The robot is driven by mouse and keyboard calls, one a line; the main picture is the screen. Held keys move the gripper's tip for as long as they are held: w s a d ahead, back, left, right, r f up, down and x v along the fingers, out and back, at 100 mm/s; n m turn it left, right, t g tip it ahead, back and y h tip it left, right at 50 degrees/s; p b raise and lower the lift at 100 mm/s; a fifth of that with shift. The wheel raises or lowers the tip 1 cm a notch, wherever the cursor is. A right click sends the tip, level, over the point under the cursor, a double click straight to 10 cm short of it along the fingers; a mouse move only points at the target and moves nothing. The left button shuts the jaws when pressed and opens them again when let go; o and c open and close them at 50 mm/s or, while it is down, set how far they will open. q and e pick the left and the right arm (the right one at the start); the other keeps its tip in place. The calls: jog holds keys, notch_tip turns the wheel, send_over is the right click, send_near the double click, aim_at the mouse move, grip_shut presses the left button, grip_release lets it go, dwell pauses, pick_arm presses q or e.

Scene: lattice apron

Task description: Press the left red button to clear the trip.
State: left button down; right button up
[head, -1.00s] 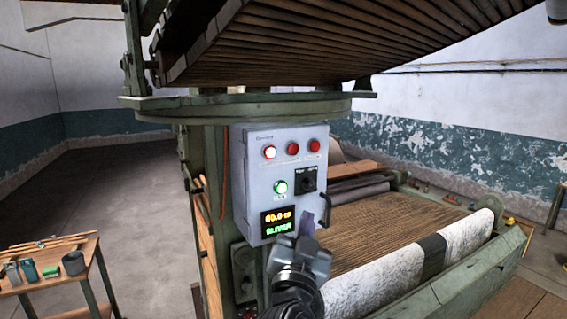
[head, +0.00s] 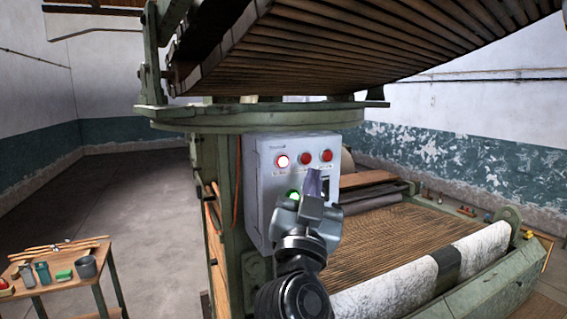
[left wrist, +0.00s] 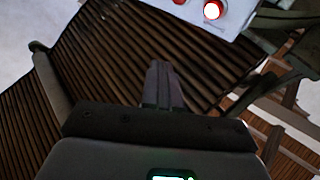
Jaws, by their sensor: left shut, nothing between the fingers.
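The grey control box (head: 262,205) is fixed to the machine's green post. Its top row holds three red buttons. The left red button (head: 282,161) is lit; the middle one (head: 305,157) and the right one (head: 326,155) are dark. The lit button also shows at the top of the left wrist view (left wrist: 212,10). My left gripper (head: 313,182) is shut and empty, its tips below and to the right of the left button. It covers the lower box and part of the green button (head: 293,194). I cannot tell its exact distance from the panel. My right gripper is not in view.
The slatted apron (head: 390,50) and a green ledge (head: 260,113) overhang the box. A slatted bed (head: 400,232) with a pale roll (head: 385,284) lies to the right. A small tool table (head: 60,277) stands at lower left, with open floor behind it.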

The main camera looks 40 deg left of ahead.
aim_at(282, 161)
pick_arm(q)
jog(key=w+a+b, duration=0.1)
jog(key=a, duration=0.1)
jog(key=w+a+b, duration=0.1)
jog(key=a, duration=0.2)
jog(key=w+a+b, duration=0.1)
jog(key=a+b, duration=0.1)
jog(key=a, duration=0.1)
jog(key=shift+w, duration=0.1)
dwell(0.9)
dwell(0.9)
jog(key=shift+a, duration=0.2)
dwell(0.4)
jog(key=shift+w+a, duration=0.15)
jog(key=shift+a, duration=0.1)
jog(key=shift+w+a, duration=0.1)
jog(key=shift+a, duration=0.05)
dwell(0.6)
